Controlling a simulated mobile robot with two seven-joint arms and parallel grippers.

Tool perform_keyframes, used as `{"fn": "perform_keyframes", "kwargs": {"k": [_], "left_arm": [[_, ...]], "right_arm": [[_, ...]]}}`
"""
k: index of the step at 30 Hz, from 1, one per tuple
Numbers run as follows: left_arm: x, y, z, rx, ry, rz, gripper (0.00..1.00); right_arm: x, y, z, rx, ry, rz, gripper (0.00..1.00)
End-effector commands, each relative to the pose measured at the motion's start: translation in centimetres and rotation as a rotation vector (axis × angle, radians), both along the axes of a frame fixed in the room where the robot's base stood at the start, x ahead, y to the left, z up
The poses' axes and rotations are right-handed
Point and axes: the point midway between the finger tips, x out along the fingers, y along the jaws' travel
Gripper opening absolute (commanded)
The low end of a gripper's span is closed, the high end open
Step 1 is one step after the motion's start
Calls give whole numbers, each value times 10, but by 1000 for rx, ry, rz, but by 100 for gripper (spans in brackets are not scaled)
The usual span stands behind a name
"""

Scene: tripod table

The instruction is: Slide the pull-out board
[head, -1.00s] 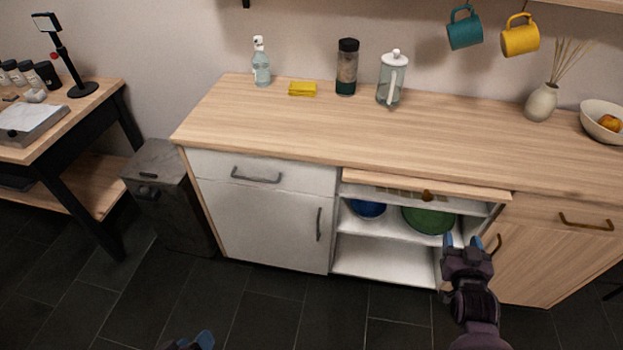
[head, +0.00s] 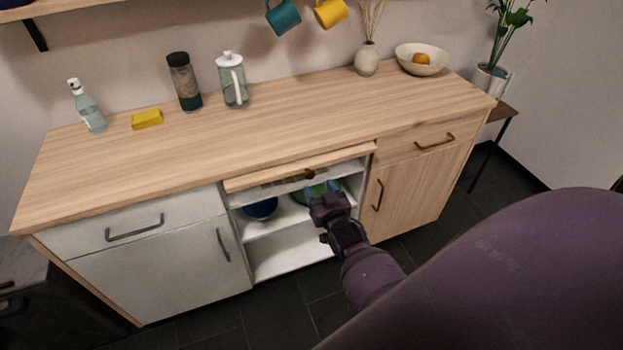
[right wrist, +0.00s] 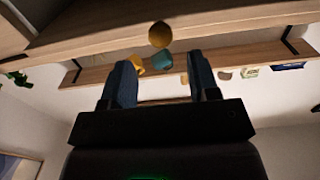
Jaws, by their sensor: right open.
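The pull-out board (head: 262,180) is a light wooden panel just under the countertop, above an open white shelf bay. It stands out a little from the cabinet front. Its small round brown knob (head: 310,174) is on the front edge. My right gripper (head: 322,187) is open and empty, just below and in front of the knob. In the right wrist view, the knob (right wrist: 160,34) sits beyond and between the two blue fingertips of my right gripper (right wrist: 160,68), apart from both. My left gripper is out of view.
Blue (head: 261,208) and green (head: 328,188) bowls stand in the bay below the board. A white drawer with a metal handle (head: 135,227) is to the left, a wooden door (head: 392,200) to the right. A bottle, sponge, jar, pitcher and vase stand on the countertop (head: 150,165).

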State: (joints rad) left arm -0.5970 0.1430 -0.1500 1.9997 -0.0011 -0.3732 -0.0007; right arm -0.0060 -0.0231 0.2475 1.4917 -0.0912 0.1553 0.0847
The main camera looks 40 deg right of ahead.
Motion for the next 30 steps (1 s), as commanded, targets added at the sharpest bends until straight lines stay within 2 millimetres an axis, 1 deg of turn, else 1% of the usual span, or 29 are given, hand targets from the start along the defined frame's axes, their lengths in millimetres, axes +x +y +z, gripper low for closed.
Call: {"fn": "perform_keyframes", "kwargs": {"k": [1, 3, 6, 10, 15, 23, 30], "left_arm": [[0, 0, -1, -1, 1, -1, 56], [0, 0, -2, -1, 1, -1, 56], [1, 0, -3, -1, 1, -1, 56], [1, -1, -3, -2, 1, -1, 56], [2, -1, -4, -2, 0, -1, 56], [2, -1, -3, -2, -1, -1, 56], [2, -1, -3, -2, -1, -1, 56]], "right_arm": [[9, -2, -1, 0, 0, 1, 55], [20, -4, -1, 0, 0, 2, 55], [32, -7, -1, 0, 0, 1, 55], [43, -10, 0, 0, 0, 1, 55], [49, -11, 0, 1, 1, 1, 55], [49, -11, 0, 1, 0, 1, 55], [49, -11, 0, 1, 0, 1, 18]]}}
